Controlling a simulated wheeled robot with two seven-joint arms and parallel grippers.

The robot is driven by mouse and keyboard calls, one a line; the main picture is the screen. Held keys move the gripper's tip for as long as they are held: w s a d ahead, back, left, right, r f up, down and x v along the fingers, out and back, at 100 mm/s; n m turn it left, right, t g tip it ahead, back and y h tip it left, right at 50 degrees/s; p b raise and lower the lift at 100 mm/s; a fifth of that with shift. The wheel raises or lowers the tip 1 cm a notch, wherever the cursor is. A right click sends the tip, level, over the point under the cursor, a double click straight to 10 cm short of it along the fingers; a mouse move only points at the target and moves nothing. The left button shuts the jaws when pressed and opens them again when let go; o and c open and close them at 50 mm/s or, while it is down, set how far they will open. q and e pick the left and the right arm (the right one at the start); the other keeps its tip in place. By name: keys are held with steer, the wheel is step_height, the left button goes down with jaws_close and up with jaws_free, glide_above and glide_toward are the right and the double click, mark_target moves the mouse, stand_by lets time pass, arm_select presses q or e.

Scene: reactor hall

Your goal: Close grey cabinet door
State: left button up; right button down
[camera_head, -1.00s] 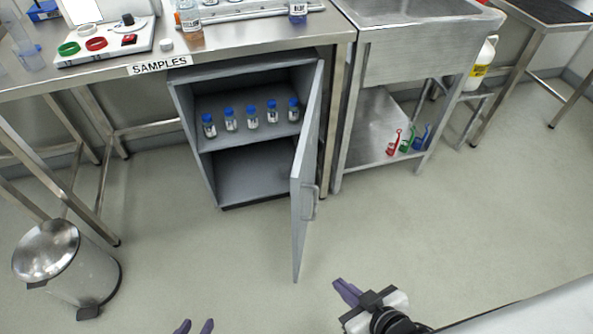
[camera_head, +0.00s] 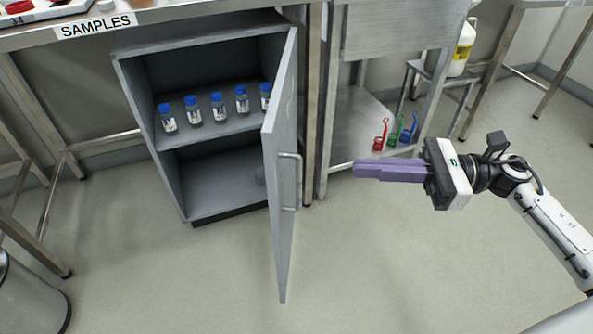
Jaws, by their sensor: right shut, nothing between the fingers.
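The grey cabinet (camera_head: 154,141) stands under the samples bench. Its door (camera_head: 282,225) is hinged on the right and swung wide open toward me, with a bar handle (camera_head: 298,182) on its outer face. Several blue-capped bottles (camera_head: 217,107) stand on the inner shelf. My right gripper (camera_head: 357,169) is to the right of the door, apart from it, with its purple fingers together and pointing left toward the handle side. Nothing shows between the fingers. My left gripper is out of view.
A metal sink stand (camera_head: 347,130) is to the right, with red, green and blue items (camera_head: 392,137) on its lower shelf. A steel bin (camera_head: 30,297) stands at the lower left. The floor (camera_head: 380,265) around the door is clear.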

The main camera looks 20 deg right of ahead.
mark_target(275, 162)
steer(key=x, duration=1.3)
steer(key=shift+r, duration=0.1)
